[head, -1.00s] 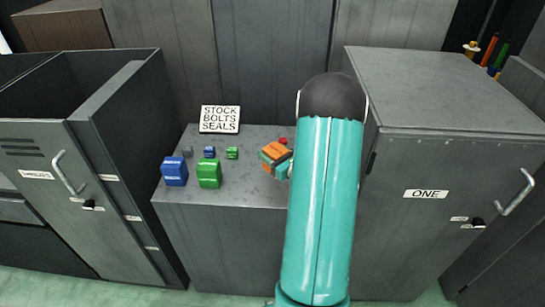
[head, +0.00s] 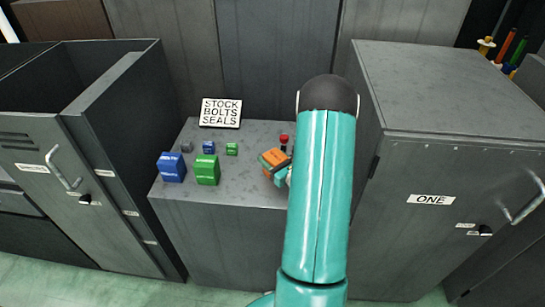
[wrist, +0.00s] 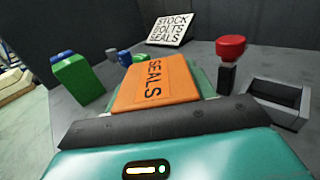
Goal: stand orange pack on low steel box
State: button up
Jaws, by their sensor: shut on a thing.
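The orange pack (wrist: 155,83), marked SEALS, is held at my gripper (wrist: 165,120) in the wrist view. In the head view the orange pack (head: 274,158) shows tilted, just left of my arm. My gripper (head: 284,176) is shut on it over the right part of the low steel box (head: 235,192), mostly hidden behind my arm. The grey top of the low steel box also shows in the wrist view (wrist: 205,62). I cannot tell whether the pack touches the top.
On the box top stand a blue pack (head: 172,167), a green pack (head: 207,170), smaller blocks and a STOCK BOLTS SEALS sign (head: 220,113). A red-topped post (wrist: 230,50) and an open grey tray (wrist: 278,102) are right of the pack. Cabinet ONE (head: 430,165) stands at the right.

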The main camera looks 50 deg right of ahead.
jog(key=shift+a+r, duration=0.15)
jog(key=shift+s, duration=0.15)
jog(key=o, duration=1.2)
jog(key=shift+f, duration=0.2)
jog(key=shift+o, duration=0.2)
jog(key=shift+s+r, duration=0.1)
jog(key=shift+s, duration=0.05)
jog(key=s, duration=0.3)
jog(key=s+a, duration=0.1)
jog(key=s, duration=0.7)
jog(key=shift+s+a, duration=0.15)
jog(key=shift+s, duration=0.1)
